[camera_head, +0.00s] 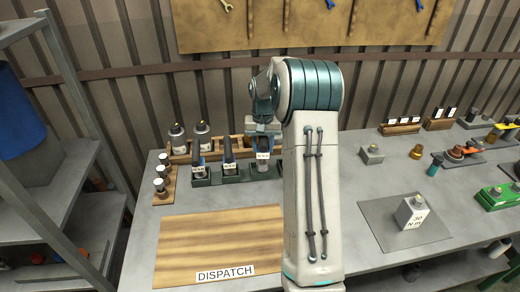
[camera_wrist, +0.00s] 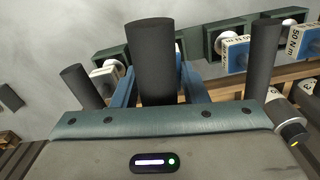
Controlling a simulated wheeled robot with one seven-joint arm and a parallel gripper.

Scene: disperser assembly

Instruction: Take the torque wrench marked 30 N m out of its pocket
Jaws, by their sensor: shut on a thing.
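A green rack (camera_head: 232,179) on the bench holds dark-handled torque wrenches with white labels. The left wrench (camera_head: 199,158) and middle wrench (camera_head: 229,154) stand upright in their pockets. My gripper (camera_head: 263,141) is over the right end of the rack, shut on the right wrench (camera_head: 263,156). Its label is too small to read surely. In the wrist view, the held wrench's black handle (camera_wrist: 155,62) stands between the blue fingers of my gripper (camera_wrist: 157,88). I cannot tell whether its lower end is still in the pocket. Labels at the upper right there read 50 N m.
A wooden board marked DISPATCH (camera_head: 218,246) lies clear in front of the rack. Bottle-like items (camera_head: 178,138) stand behind it in a wooden holder. A box marked 30 N m (camera_head: 412,211) stands on a grey mat (camera_head: 379,222) at right. A metal shelf is at left.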

